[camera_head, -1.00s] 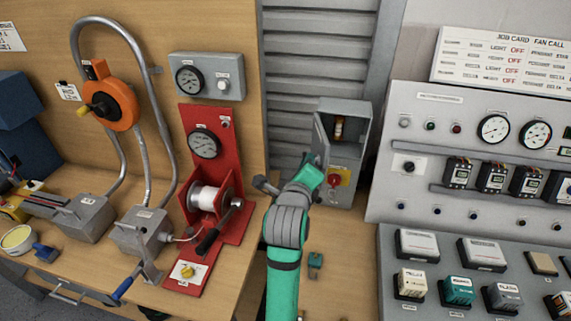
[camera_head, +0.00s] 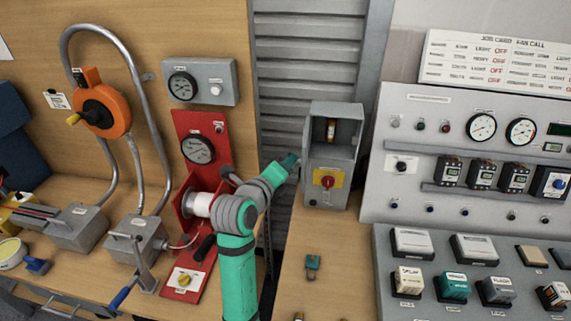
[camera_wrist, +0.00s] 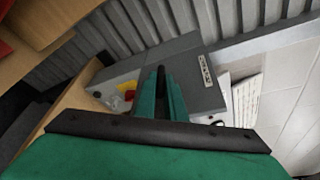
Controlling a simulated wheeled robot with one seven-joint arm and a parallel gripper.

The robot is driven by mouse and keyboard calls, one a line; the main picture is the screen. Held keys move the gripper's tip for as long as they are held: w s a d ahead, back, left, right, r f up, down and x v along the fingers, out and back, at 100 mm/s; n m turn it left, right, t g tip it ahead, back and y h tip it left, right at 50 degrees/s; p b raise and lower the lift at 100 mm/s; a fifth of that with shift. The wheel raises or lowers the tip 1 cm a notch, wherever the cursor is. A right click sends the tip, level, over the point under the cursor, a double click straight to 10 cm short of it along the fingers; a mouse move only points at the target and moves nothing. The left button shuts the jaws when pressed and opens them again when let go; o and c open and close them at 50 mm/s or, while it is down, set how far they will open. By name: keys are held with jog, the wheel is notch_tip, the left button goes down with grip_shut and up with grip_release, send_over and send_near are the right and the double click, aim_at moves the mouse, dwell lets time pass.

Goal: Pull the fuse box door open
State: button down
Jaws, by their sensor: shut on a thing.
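The grey fuse box (camera_head: 347,153) stands on the wooden bench in the head view. Its front is open, and a fuse (camera_head: 331,131) shows inside above a red rotary switch (camera_head: 327,182) on a yellow plate. The door (camera_head: 305,152) is swung out at the box's left side, seen nearly edge-on. In the wrist view a grey labelled panel, which looks like the door (camera_wrist: 200,88), lies beside my fingers. My gripper (camera_head: 291,161) is at the door's outer left side, shut on what appears to be its handle; the fingers (camera_wrist: 162,82) largely hide the grip.
A red winch stand (camera_head: 202,150) is close to the left of my arm. A grey control panel (camera_head: 420,170) stands to the right of the box. A small green padlock-like object (camera_head: 312,264) lies on the bench in front. Grey corrugated shutter (camera_head: 300,60) is behind.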

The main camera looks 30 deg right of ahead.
jog(key=shift+s+d+r, duration=0.1)
jog(key=shift+d, duration=0.15)
jog(key=c, duration=2.1)
grip_release()
jog(key=shift+d, duration=0.1)
jog(key=shift+a, duration=0.25)
jog(key=shift+s+a, duration=0.1)
jog(key=shift+a, duration=0.2)
jog(key=v, duration=1)
